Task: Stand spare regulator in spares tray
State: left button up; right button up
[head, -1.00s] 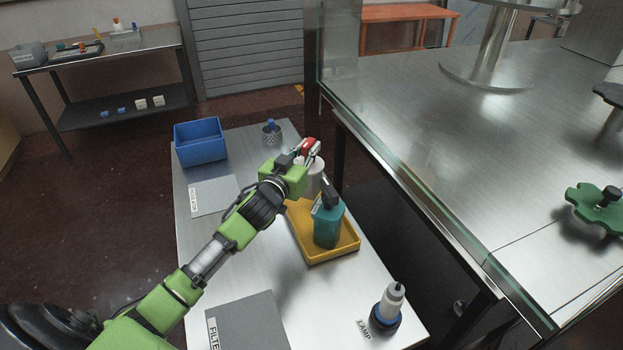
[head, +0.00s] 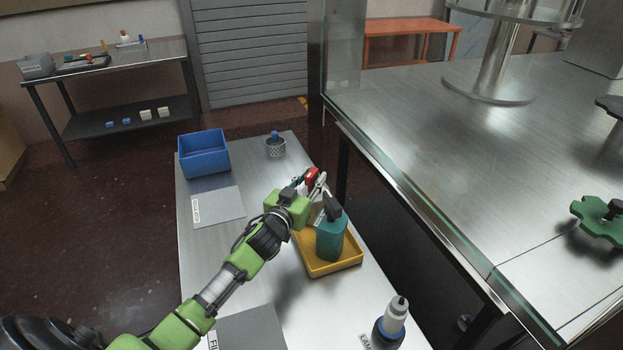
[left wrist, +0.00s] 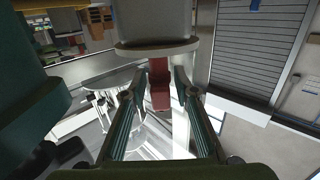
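A yellow tray (head: 340,268) lies on the steel table. In it a teal bottle-like unit (head: 330,240) with a black top stands upright. Beside it, at the tray's far end, is a pale, round-bodied piece with a red top (head: 312,175), seemingly the regulator. My left arm hides most of its body. My left gripper (head: 309,181) is around the red top. In the left wrist view, the red part (left wrist: 160,88) sits between the spread fingers with slim gaps on both sides, and the pale body (left wrist: 155,25) shows above. My right gripper is out of view.
A blue bin (head: 204,155), a mesh cup (head: 276,149) and a grey mat (head: 217,207) are at the table's far end. A white bottle on a dark base (head: 391,325) stands near the front. A glass-edged steel counter (head: 430,130) borders the right.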

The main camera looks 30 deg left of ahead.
pick_arm(q)
jog(key=shift+s+r, duration=0.1)
jog(key=shift+r, duration=0.05)
jog(key=s+b, duration=0.1)
jog(key=s, duration=1)
jog(key=shift+s+d+r, duration=0.3)
jog(key=shift+s+r, duration=0.05)
jog(key=shift+s, duration=0.05)
